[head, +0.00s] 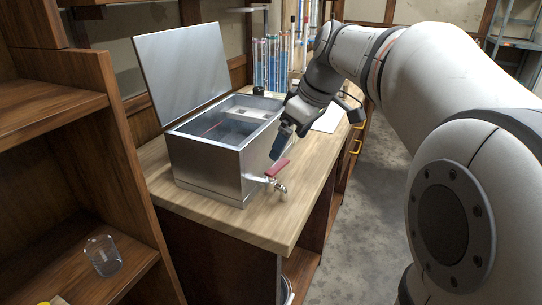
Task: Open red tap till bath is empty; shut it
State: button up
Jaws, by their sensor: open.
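The bath is a metal box (206,166) on the wooden bench, with its lid (185,75) raised. Its inside looks bluish grey, and a thin red line shows in it; I cannot tell the water level. The tap (272,184) sticks out low on the bath's right front side. Its red handle (278,168) lies slanted, up to the right. My gripper (277,153) is open and points down just above the red handle, close to the bath wall. I see nothing held in it. Whether it touches the handle is not clear.
A pale rim of a vessel (288,291) shows below the bench edge under the tap. A clear beaker (103,255) stands on the left shelf. Blue-filled glass tubes (270,65) stand behind the bath. The bench front (230,218) is bare.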

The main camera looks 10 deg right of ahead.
aim_at(278, 166)
jog(key=b+x, duration=0.1)
jog(key=x, duration=0.5)
jog(key=shift+a+f, duration=0.1)
jog(key=shift+f, duration=0.25)
